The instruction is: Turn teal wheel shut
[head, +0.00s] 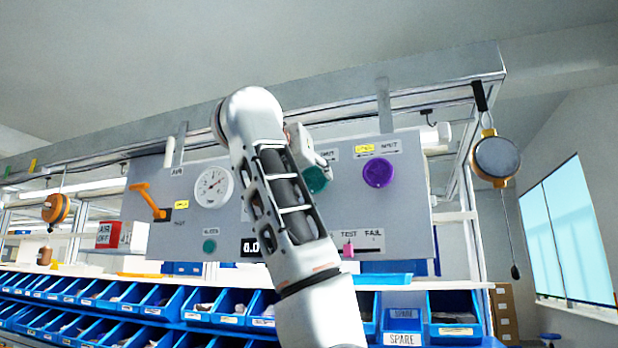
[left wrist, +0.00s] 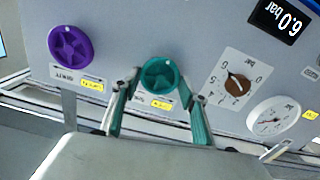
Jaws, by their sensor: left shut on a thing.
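The teal wheel (head: 316,180) is on the upright grey panel, partly hidden behind my left arm in the head view. The left wrist view shows the teal wheel (left wrist: 160,74) face on, with a small pale mark near its rim. My left gripper (left wrist: 162,84) has one finger on each side of the wheel and is shut on its rim. In the head view the left gripper (head: 310,152) shows only partly beside my forearm. My right gripper is not in view.
A purple wheel (head: 378,172) sits right of the teal one. The panel (head: 405,215) also carries a gauge (head: 213,187), an orange lever (head: 147,200) and a brown knob (left wrist: 238,85). The display (left wrist: 285,22) reads 6.0 bar. Blue bins (head: 235,306) stand below.

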